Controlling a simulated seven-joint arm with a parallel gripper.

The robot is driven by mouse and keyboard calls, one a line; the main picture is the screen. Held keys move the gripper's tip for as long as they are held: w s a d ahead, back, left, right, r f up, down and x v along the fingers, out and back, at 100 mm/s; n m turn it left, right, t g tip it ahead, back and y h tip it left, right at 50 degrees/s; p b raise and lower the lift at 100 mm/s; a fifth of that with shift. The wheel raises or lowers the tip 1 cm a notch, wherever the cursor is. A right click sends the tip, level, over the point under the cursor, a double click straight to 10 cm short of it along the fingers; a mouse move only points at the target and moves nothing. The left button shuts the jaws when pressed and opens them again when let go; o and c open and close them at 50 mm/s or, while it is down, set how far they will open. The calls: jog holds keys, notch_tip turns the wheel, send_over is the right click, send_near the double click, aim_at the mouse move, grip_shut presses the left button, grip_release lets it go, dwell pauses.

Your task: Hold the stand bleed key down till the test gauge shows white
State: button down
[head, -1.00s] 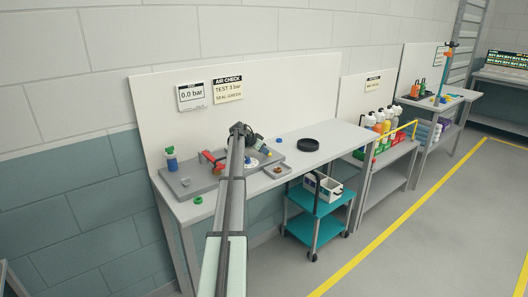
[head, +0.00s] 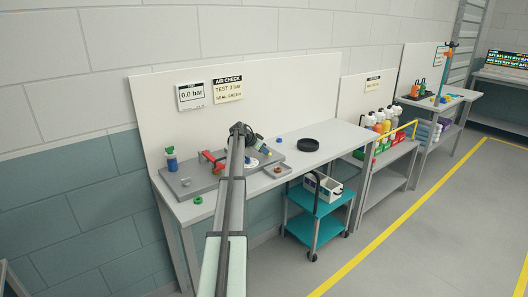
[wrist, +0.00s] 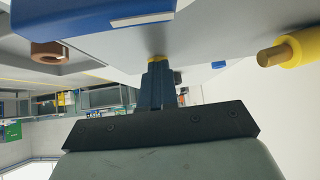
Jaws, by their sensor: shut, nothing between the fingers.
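My gripper (wrist: 158,78) is shut with nothing between its fingers. In the wrist view its fingertips meet a small yellow piece (wrist: 157,58) on a grey surface, possibly the stand bleed key; how far it is pressed is hidden. In the head view my gripper (head: 256,143) is over the grey test stand (head: 200,183) on the bench, and my arm covers part of the stand. The test gauge (head: 191,96) on the back board has a white face and reads 0.0 bar.
In the wrist view a blue block (wrist: 90,17) lies close by, with a yellow cylinder with a brass tip (wrist: 290,50) at right. A small tray (head: 279,172), a black ring (head: 308,145) and a green ring (head: 198,200) are on the bench. A teal cart (head: 318,205) stands in front.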

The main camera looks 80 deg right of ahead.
aim_at(265, 156)
jog(key=shift+s+f, duration=0.35)
jog(key=shift+f, duration=0.05)
notch_tip(265, 156, up, 5)
jog(key=shift+w, duration=0.15)
jog(key=v, duration=1)
jog(key=shift+w, duration=0.2)
